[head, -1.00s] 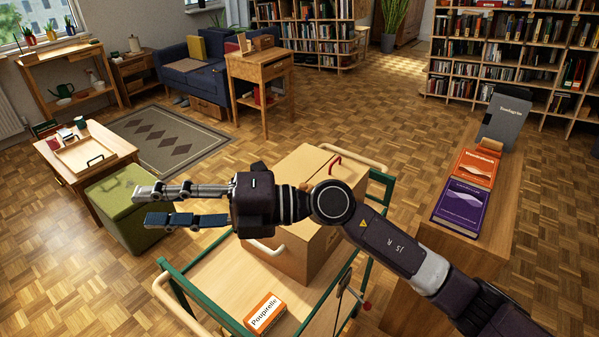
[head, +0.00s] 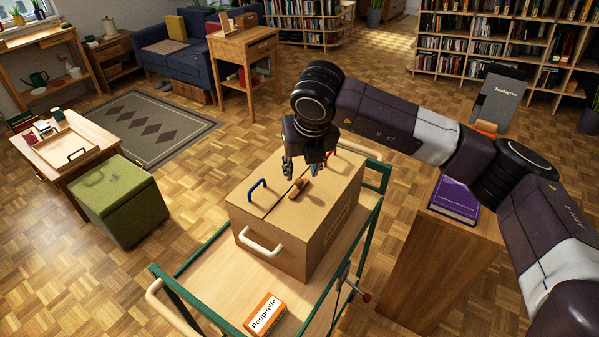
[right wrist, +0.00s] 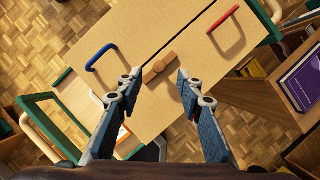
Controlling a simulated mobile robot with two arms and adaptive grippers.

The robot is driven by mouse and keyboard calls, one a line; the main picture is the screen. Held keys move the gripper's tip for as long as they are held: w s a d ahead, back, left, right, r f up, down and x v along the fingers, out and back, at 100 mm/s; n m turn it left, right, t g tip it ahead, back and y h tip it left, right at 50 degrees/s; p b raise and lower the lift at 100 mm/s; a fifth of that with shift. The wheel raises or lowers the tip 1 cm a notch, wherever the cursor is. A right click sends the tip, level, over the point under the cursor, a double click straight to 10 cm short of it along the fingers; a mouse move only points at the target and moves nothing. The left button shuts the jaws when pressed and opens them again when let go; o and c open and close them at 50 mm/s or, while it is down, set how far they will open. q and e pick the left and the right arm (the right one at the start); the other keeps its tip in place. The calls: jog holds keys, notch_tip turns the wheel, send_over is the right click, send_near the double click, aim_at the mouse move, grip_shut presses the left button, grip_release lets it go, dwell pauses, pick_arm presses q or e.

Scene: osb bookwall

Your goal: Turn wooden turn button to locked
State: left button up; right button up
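The wooden turn button (head: 299,187) is a small brown bar on top of a cardboard-coloured box (head: 318,233). In the right wrist view the turn button (right wrist: 160,67) lies at a slant at the seam between the two lid panels; whether it fully bridges the seam is hard to tell. A blue handle (right wrist: 101,57) and a red handle (right wrist: 224,19) stand on either panel. My right gripper (head: 303,168) points down just above the turn button. In the right wrist view its open fingers (right wrist: 158,78) are on either side of the button, empty. My left gripper is out of view.
The box stands on a green-framed cart (head: 205,288) with an orange-and-white packet (head: 264,314) in front. A white handle (head: 261,242) sticks out of the box's front. A wooden counter with a purple book (head: 455,196) stands to the right. A green ottoman (head: 119,203) is left.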

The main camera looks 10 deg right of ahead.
aim_at(299, 180)
jog(key=shift+p+x, duration=0.5)
jog(key=shift+x, duration=1.7)
jog(key=shift+c, duration=0.6)
grip_shut()
